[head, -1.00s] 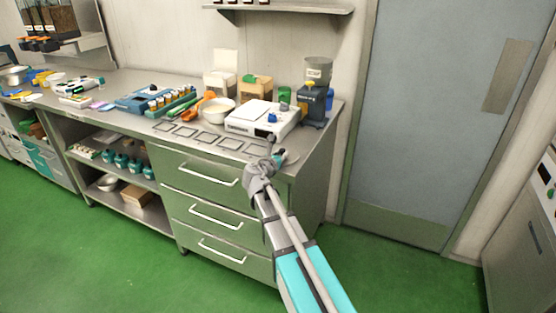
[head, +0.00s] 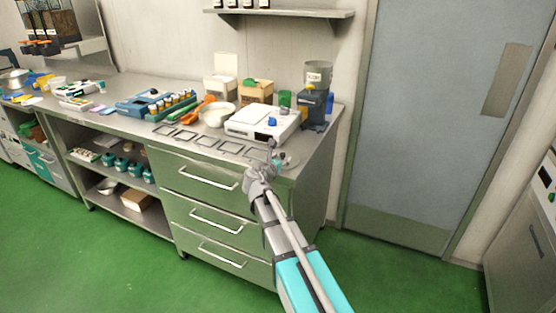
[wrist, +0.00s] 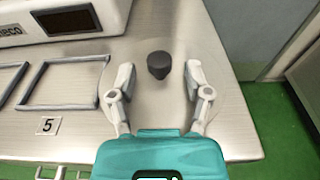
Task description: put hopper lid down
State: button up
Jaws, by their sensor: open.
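The hopper lid, seen by its dark round knob (wrist: 158,65), rests on the steel counter near its front right corner. Its pale round disc (head: 291,161) shows in the head view beside my gripper (head: 277,156). In the wrist view my gripper (wrist: 158,82) is open, with one finger on each side of the knob and slightly nearer the camera. Gaps show between the knob and both fingers. The hopper (head: 318,74), a clear cup with a label, stands on the dark blue grinder (head: 313,107) at the back right.
A white instrument (head: 262,122) stands just behind my gripper. Several thin dark frames (wrist: 62,83) lie flat to the left, near a card marked 5 (wrist: 47,125). The counter's right edge is close to the lid. A white bowl (head: 217,114) stands farther left.

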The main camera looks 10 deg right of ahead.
jog(key=shift+r, duration=0.1)
jog(key=shift+r, duration=0.1)
jog(key=p+v, duration=0.2)
jog(key=v, duration=1)
dwell(0.4)
